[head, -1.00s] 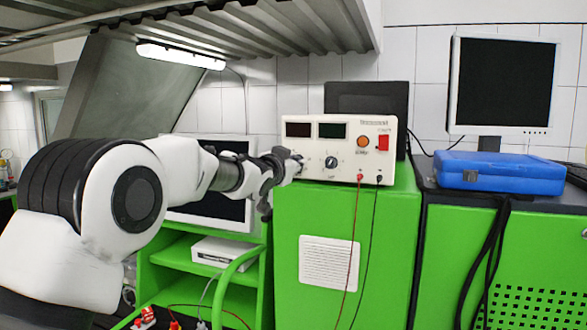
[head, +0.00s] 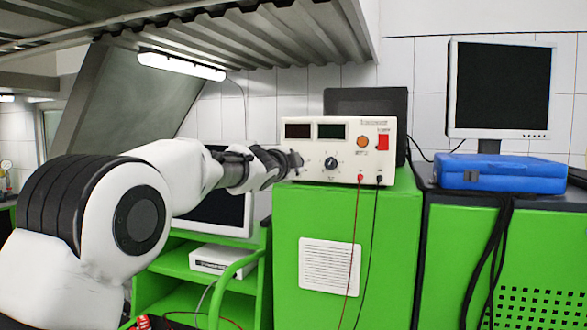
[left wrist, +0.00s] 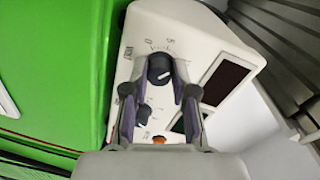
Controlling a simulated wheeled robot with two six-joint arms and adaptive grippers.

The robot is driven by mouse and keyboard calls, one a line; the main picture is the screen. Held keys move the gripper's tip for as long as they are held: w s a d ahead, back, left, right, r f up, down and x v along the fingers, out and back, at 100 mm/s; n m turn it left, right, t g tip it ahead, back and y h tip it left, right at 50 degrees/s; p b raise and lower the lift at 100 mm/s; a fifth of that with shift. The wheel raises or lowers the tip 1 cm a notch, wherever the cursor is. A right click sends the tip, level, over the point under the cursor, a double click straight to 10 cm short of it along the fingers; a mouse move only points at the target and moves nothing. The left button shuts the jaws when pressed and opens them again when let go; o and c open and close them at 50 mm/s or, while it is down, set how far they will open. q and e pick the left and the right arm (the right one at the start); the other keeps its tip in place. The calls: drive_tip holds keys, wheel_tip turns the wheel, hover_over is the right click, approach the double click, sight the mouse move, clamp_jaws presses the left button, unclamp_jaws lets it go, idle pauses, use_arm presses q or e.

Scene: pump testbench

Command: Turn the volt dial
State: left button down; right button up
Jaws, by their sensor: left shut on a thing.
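The cream power supply (head: 345,130) stands on the green cabinet, with two dark displays and dials on its front. My left gripper (head: 292,160) is at the left end of its front panel and hides the left dial in the head view. In the left wrist view, the black volt dial (left wrist: 160,68) with a white pointer line sits between the fingertips of my left gripper (left wrist: 160,88), which is shut on it. A second black dial (head: 331,163) is free to the right; it also shows in the left wrist view (left wrist: 145,114). My right gripper is out of view.
A red switch (head: 383,142) and an orange knob (head: 363,142) are on the panel's right. Red and black leads hang from it. A blue case (head: 500,173) and a monitor (head: 500,90) stand at the right. A slanted hood is overhead.

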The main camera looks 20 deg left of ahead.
use_arm(q)
drive_tip(key=m+b, duration=0.3)
drive_tip(key=m, duration=1)
drive_tip(key=m+t+y+b, duration=0.1)
drive_tip(key=m+b, duration=0.2)
drive_tip(key=m, duration=0.9)
drive_tip(key=shift+d+r+m+y+b, duration=0.1)
drive_tip(key=shift+m+y+b, duration=0.2)
drive_tip(key=shift+m, duration=0.1)
drive_tip(key=c, duration=1)
unclamp_jaws()
drive_tip(key=shift+o, duration=0.3)
drive_tip(key=shift+w, duration=0.1)
drive_tip(key=shift+f, duration=0.2)
